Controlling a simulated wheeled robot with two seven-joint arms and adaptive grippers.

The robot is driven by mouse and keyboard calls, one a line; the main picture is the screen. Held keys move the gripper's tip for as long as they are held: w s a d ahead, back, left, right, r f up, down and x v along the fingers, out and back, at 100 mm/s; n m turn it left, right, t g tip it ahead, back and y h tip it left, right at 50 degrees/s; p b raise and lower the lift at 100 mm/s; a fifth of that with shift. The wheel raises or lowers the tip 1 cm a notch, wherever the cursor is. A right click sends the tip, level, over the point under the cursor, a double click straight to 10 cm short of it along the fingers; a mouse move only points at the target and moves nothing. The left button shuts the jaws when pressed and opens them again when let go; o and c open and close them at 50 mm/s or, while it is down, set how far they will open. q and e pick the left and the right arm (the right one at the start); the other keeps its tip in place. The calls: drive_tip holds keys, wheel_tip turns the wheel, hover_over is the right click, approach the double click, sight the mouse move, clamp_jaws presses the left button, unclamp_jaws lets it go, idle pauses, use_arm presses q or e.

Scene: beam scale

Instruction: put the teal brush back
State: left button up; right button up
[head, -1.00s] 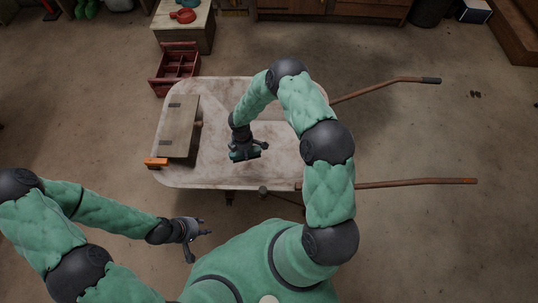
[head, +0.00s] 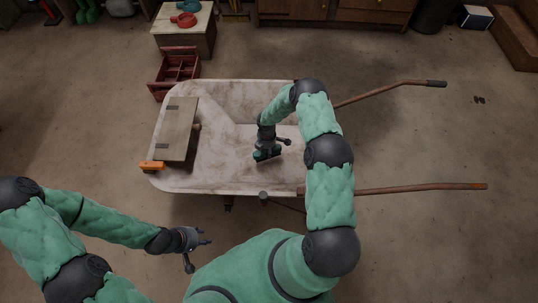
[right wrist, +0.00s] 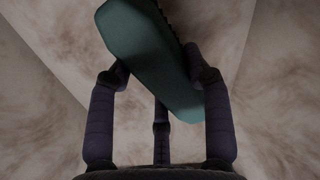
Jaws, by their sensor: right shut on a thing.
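The teal brush (right wrist: 150,55) is held in my right gripper (right wrist: 160,78), with its fingers closed on both sides of the brush's block. Dark bristles show at its upper edge in the right wrist view. In the head view my right gripper (head: 268,152) is over the pale wheelbarrow tray (head: 220,100), and only a little of the brush shows beneath it. I cannot tell whether the brush touches the tray. My left gripper (head: 202,244) is open and empty, in front of the wheelbarrow and low left of centre.
A wooden board (head: 177,130) with dark straps lies across the tray's left end, near an orange piece (head: 152,165). A red divided crate (head: 175,72) is on the floor behind. A wooden box (head: 185,38) carries red and teal items. The wheelbarrow handles (head: 420,188) extend right.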

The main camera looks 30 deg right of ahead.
drive_tip(key=shift+w+d+f, duration=0.1)
drive_tip(key=shift+d+f, duration=0.5)
drive_tip(key=shift+f, duration=0.1)
drive_tip(key=shift+d+f+b, duration=0.1)
drive_tip(key=shift+f+b, duration=1.15)
drive_tip(key=shift+f, duration=0.3)
drive_tip(key=shift+f, duration=0.15)
drive_tip(key=o, duration=1.1)
wheel_tip(320, 180, up, 12)
drive_tip(key=p, duration=0.5)
